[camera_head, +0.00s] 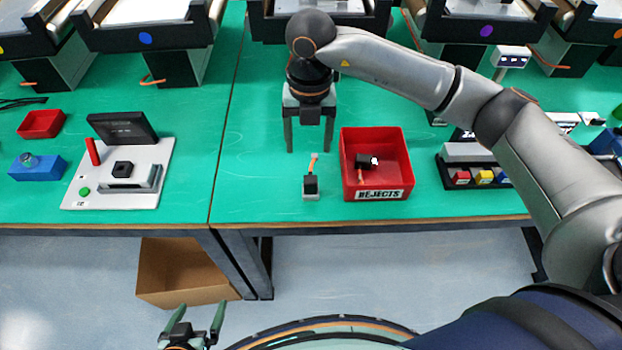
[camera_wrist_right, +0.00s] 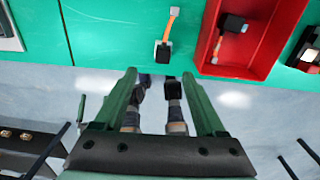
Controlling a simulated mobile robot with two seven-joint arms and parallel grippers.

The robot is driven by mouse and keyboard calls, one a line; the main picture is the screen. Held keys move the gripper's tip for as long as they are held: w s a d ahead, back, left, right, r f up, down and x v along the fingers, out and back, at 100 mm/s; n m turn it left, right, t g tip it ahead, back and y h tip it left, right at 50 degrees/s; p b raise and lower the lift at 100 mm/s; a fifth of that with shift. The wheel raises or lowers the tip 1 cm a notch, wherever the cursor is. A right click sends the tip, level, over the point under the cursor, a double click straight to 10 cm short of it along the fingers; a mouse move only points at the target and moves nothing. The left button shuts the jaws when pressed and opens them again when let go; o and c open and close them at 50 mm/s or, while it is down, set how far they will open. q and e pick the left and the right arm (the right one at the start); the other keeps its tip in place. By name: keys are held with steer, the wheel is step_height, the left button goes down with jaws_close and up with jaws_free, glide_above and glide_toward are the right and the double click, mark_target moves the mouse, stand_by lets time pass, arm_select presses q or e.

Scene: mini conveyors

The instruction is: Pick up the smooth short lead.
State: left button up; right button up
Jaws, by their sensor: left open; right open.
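A short lead (camera_head: 311,186) lies on the green table left of the red bin. It has a black block with a pale end and a short orange cable pointing away; it also shows in the right wrist view (camera_wrist_right: 162,50). A second lead (camera_head: 362,162), with a black block and orange cable, lies inside the bin. I cannot tell from surface detail which is smooth. My right gripper (camera_head: 310,148) is open and empty, pointing down above the table behind the loose lead. My left gripper (camera_head: 199,312) is open and empty, low in front of the table.
The red REJECTS bin (camera_head: 404,150) stands right of the loose lead. A grey fixture (camera_head: 140,190) with a black screen is at left, near a blue block (camera_head: 38,168) and a small red tray (camera_head: 42,124). A rack of coloured blocks (camera_head: 470,185) is at right. Conveyors line the back.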

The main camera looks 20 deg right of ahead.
glide_above(310, 176)
step_height(310, 176, down, 6)
steer(key=shift+d+f+p, duration=0.15)
steer(key=shift+p, duration=0.25)
step_height(310, 176, down, 5)
steer(key=shift+r+p, duration=0.15)
steer(key=shift+p, duration=0.35)
steer(key=shift+f, duration=0.65)
jaws_close()
